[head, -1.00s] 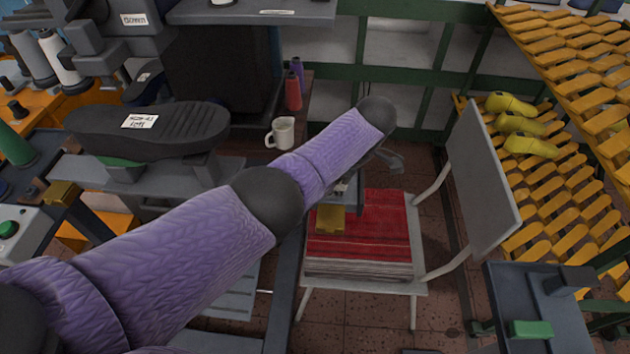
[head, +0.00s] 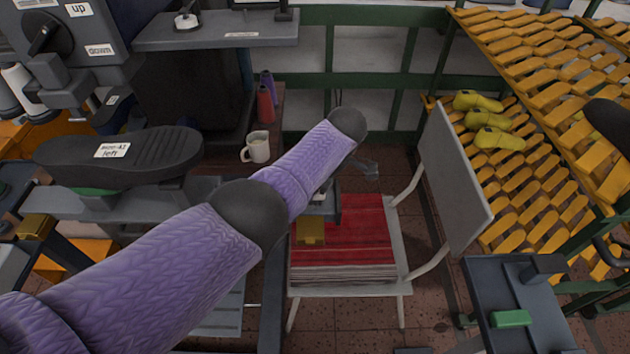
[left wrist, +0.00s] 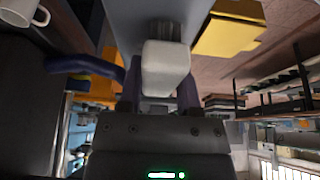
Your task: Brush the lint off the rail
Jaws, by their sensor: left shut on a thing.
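My left arm reaches across the middle of the head view, and its gripper is mostly hidden behind the forearm. In the left wrist view my left gripper (left wrist: 160,95) is shut on a brush (left wrist: 166,68) with a white block and grey bristles. The bristles point at a grey surface (left wrist: 135,15), probably the rail; I cannot tell whether they touch it. A yellow block (left wrist: 228,32) is beside that surface. In the head view the yellow block (head: 310,232) is at a grey ledge (head: 327,207) above a red-topped stack. No lint can be made out. My right gripper is out of view.
A chair (head: 455,180) carries the red-topped stack (head: 355,235). A white mug (head: 257,147) stands behind my forearm. A dark shoe-sole form (head: 120,158) is at left. Yellow racks (head: 535,85) and a dark tray with a green block (head: 510,319) are at right.

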